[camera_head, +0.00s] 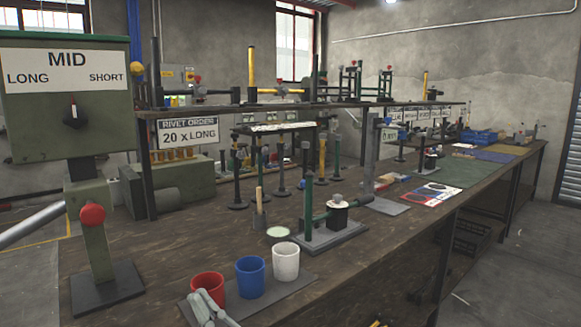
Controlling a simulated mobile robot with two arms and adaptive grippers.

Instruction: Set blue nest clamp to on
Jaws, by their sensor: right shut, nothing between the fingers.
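I cannot pick out a clamp marked blue. A clamp-like fixture (330,232) with an upright green handle and a black and white cylinder stands on a grey base plate near the middle of the bench. My right gripper (205,308) is at the bottom edge, shut and empty, in front of the red cup and well short of the fixture. Its lower part is cut off by the frame. My left gripper is not in view.
A red cup (208,288), blue cup (251,277) and white cup (286,261) stand on a grey mat near the bench (390,240) front edge. Several upright tools and a raised shelf (300,105) stand behind.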

